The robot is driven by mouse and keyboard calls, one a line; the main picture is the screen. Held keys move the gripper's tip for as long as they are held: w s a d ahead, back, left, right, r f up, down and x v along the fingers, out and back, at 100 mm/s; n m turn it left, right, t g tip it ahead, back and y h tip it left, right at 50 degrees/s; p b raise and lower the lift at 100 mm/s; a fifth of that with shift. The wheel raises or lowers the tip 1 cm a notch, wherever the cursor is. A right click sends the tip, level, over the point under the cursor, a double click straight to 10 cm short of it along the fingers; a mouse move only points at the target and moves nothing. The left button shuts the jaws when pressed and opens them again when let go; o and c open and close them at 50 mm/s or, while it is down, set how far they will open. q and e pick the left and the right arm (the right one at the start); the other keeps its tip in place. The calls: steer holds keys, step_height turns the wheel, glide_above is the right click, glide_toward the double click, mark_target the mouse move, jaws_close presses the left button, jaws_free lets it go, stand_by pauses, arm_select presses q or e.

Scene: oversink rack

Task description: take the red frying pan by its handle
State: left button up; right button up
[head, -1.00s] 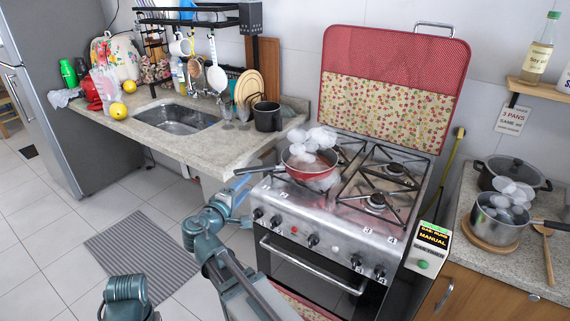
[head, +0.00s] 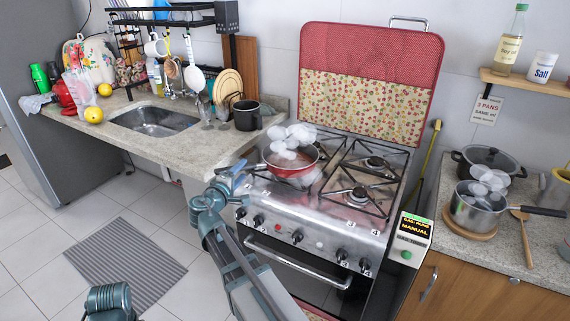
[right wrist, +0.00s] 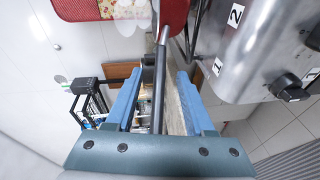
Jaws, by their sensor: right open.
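The red frying pan (head: 291,172) sits on the front left burner of the stove, with white steam puffs over it. Its dark handle points left toward my right gripper (head: 236,176), which hides most of it in the head view. In the right wrist view the black handle (right wrist: 159,90) runs between the two blue fingers of my right gripper (right wrist: 158,95), with a gap on each side. The fingers are open. The red pan's edge (right wrist: 173,14) shows at the top there. My left gripper is out of view.
The stove (head: 300,230) has several free burners. The sink counter (head: 195,150) with a dark mug (head: 246,115) is to the left.

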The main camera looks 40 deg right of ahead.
mark_target(246, 168)
steer(key=x, duration=0.4)
steer(key=shift+d, duration=0.4)
steer(key=shift+s, duration=0.1)
jaws_close()
stand_by(0.9)
